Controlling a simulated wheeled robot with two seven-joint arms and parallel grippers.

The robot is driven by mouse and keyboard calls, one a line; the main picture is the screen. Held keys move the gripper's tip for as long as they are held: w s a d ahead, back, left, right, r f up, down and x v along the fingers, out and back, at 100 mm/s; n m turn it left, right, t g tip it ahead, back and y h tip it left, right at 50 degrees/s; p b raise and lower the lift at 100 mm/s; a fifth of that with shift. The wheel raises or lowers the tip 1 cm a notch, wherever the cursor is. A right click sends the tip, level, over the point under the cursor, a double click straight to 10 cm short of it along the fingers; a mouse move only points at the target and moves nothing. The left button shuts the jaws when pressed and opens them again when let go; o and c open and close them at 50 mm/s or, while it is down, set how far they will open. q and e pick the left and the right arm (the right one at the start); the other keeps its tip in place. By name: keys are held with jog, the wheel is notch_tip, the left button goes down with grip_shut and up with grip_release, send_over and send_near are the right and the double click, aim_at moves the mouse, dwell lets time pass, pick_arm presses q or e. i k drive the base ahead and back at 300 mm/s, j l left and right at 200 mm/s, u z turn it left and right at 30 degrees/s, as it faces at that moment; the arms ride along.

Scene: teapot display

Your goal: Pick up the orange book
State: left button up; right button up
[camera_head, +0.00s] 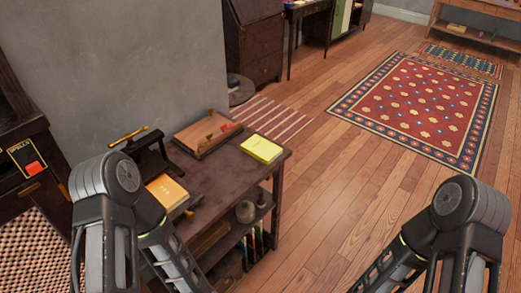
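An orange book (169,190) with small dark marks on its cover lies on the dark wooden table (225,177) at the left. Its lower left side is partly hidden behind my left arm. I see the upper links of both my arms, one at the lower left close in front of the book and one at the lower right over the floor. Neither gripper shows in the head view.
A yellow book (261,148) lies at the table's right corner. A tray (201,134) with brownish sheets sits at the back. A dark stand (148,150) is behind the orange book. Jars and bottles fill the shelf below. The wooden floor (340,190) to the right is clear.

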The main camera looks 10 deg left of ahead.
aim_at(167, 190)
jog(key=u, duration=0.5)
jog(key=i+l+u, duration=0.15)
jog(key=u, duration=0.3)
jog(key=i+l+u, duration=0.1)
jog(key=l+u, duration=0.55)
jog(key=u, duration=0.25)
jog(key=l+u, duration=0.35)
jog(key=u, duration=0.15)
jog(key=l, duration=0.4)
jog(key=k+l+u, duration=0.15)
jog(key=l, duration=0.7)
jog(key=k+l+u, duration=0.15)
jog(key=l, duration=0.65)
jog(key=k+l+u, duration=0.15)
jog(key=l, duration=0.25)
jog(key=k+l, duration=0.1)
jog(key=l, duration=0.3)
jog(key=u, duration=0.05)
